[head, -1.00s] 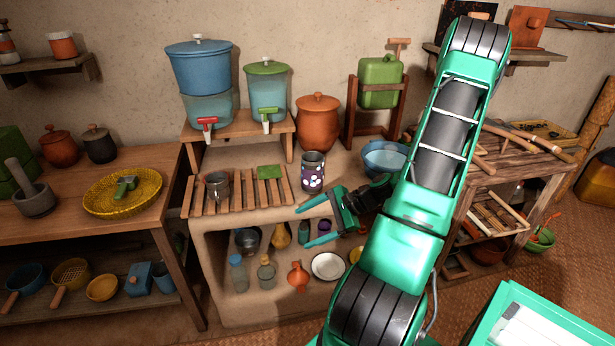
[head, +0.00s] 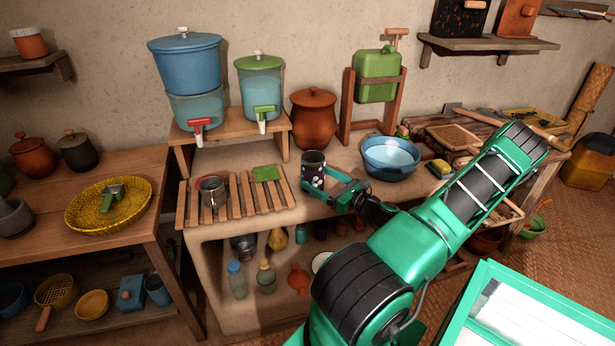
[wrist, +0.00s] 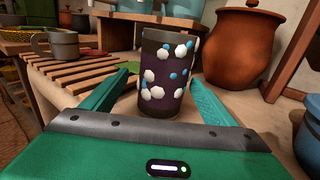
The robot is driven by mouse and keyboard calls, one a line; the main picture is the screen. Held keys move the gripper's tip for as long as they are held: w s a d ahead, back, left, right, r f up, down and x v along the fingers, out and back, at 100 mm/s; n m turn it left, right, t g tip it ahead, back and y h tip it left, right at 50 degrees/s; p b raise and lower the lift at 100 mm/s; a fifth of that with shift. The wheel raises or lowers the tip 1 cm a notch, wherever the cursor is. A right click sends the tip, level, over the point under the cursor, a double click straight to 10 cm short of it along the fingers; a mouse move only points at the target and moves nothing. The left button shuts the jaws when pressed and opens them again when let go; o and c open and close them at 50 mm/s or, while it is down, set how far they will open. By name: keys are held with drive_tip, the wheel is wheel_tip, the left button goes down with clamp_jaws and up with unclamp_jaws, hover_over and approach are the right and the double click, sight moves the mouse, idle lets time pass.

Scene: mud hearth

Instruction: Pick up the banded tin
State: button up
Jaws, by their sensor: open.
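The banded tin (head: 313,168) stands upright on the clay counter, just right of the wooden slatted rack. It is dark purple with white and blue dots and dark grey bands at rim and base. In the wrist view the tin (wrist: 160,75) stands between the two green fingers. My gripper (head: 332,188) is open and level with the tin, reaching in from the right in the head view. A narrow gap shows beside the left finger; I cannot tell whether the right finger touches the tin.
The slatted rack (head: 242,206) holds a grey mug (head: 212,191) and a green cloth (head: 266,173). An orange-brown lidded pot (head: 313,120) stands behind the tin. A blue basin (head: 391,157) is to its right. Dispensers stand on a raised shelf behind the rack.

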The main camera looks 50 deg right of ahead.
sight(304, 169)
drive_tip(key=shift+w+d+r, duration=0.1)
drive_tip(key=shift+w+d, duration=0.05)
drive_tip(key=shift+w, duration=1.9)
drive_tip(key=shift+w+d, duration=0.15)
drive_tip(key=shift+w, duration=1.85)
drive_tip(key=c, duration=1.1)
